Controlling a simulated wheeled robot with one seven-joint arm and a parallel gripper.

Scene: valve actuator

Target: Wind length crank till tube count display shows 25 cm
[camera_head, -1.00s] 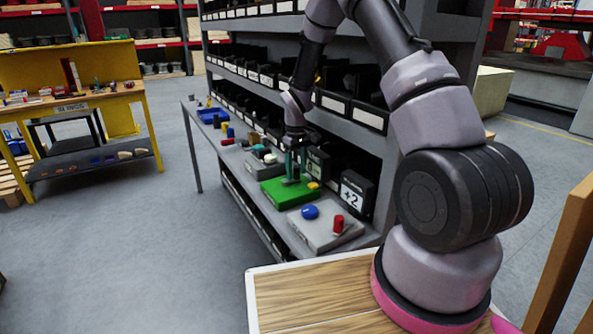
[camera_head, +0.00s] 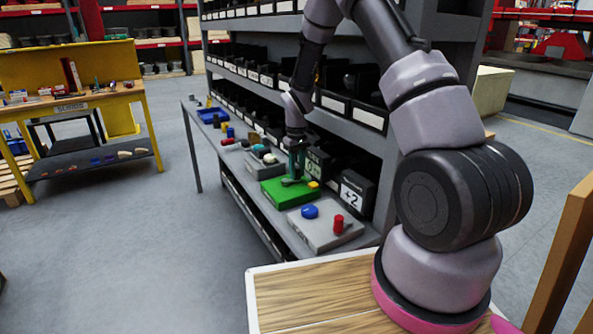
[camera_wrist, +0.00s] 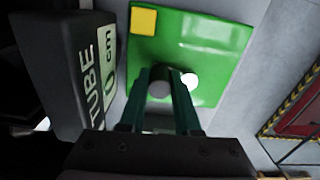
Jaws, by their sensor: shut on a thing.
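The green box (camera_head: 275,195) sits on the shelf bench, and its top also fills the upper middle of the wrist view (camera_wrist: 205,50). My gripper (camera_head: 294,180) is down over it, its teal fingers closed around the crank's grey round knob (camera_wrist: 159,87). A white round spot (camera_wrist: 190,78) shows beside the knob. The rest of the crank is hidden by the fingers. The black tube count display (camera_wrist: 72,60) stands beside the box. It reads "TUBE" and what looks like "0 cm" (camera_wrist: 108,60); part of the number may be hidden by my gripper.
A yellow square button (camera_wrist: 143,20) is on the green box's corner. In front is a grey box (camera_head: 325,235) with a blue button (camera_head: 310,211) and red knob (camera_head: 338,224), beside a "+2" display (camera_head: 356,190). Shelving with black bins rises close behind.

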